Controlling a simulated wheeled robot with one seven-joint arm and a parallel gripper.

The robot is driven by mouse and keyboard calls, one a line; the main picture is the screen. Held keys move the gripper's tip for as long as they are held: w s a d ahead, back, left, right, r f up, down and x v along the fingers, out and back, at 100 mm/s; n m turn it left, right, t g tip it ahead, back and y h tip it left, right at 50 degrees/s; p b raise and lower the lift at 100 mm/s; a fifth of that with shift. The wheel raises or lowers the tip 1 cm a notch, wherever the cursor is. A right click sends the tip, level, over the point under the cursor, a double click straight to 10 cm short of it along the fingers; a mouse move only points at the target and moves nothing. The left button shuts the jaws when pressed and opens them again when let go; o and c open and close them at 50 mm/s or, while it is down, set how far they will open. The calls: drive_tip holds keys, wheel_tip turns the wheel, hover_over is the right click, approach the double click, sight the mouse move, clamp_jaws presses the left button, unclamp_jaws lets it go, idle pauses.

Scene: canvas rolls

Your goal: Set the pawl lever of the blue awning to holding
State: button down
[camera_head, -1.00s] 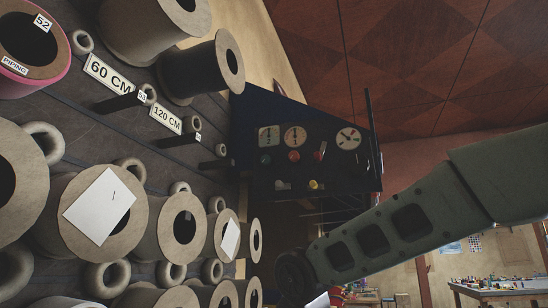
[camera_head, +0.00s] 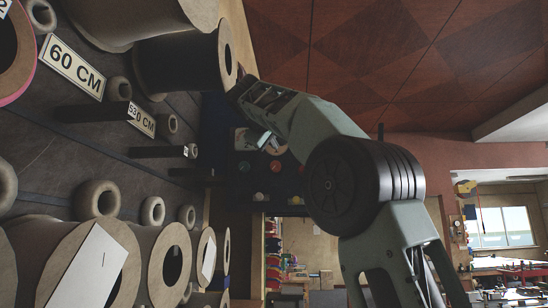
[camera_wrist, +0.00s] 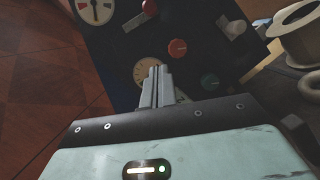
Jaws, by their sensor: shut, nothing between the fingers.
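I cannot make out a blue awning or a pawl lever for certain. A dark blue panel (camera_head: 215,128) with dials and knobs stands beyond the rolls in the head view. In the wrist view the panel (camera_wrist: 125,40) carries a red knob (camera_wrist: 178,48), a green knob (camera_wrist: 210,80), a pale lever or knob (camera_wrist: 232,28), and a dial (camera_wrist: 146,70). My gripper (camera_wrist: 158,75) is shut and empty, its fingertips in front of that dial; contact cannot be told. In the head view my gripper (camera_head: 262,140) is small before the panel, which my arm partly hides.
Several canvas rolls (camera_head: 75,262) and pegs (camera_head: 160,152) fill the left, close to the panel. A dark roll (camera_head: 180,62) stands near my wrist. In the wrist view a pale spool (camera_wrist: 303,40) is at the right. A window (camera_head: 500,228) is far right.

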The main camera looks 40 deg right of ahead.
drive_tip(key=shift+d+r, duration=0.1)
drive_tip(key=shift+r, duration=0.05)
drive_tip(key=d+f+p, duration=0.1)
drive_tip(key=d, duration=0.2)
drive_tip(key=w+d+f+p, duration=0.1)
drive_tip(key=d+p, duration=0.1)
drive_tip(key=d, duration=0.2)
drive_tip(key=w+d+f+p, duration=0.1)
drive_tip(key=d+p, duration=0.1)
drive_tip(key=d, duration=0.1)
drive_tip(key=shift+w+d+f, duration=0.15)
drive_tip(key=shift+d+f, duration=0.15)
drive_tip(key=shift+f, duration=0.1)
idle(0.4)
drive_tip(key=shift+d+f+n, duration=0.1)
drive_tip(key=shift+f+n, duration=0.1)
drive_tip(key=shift+n, duration=0.1)
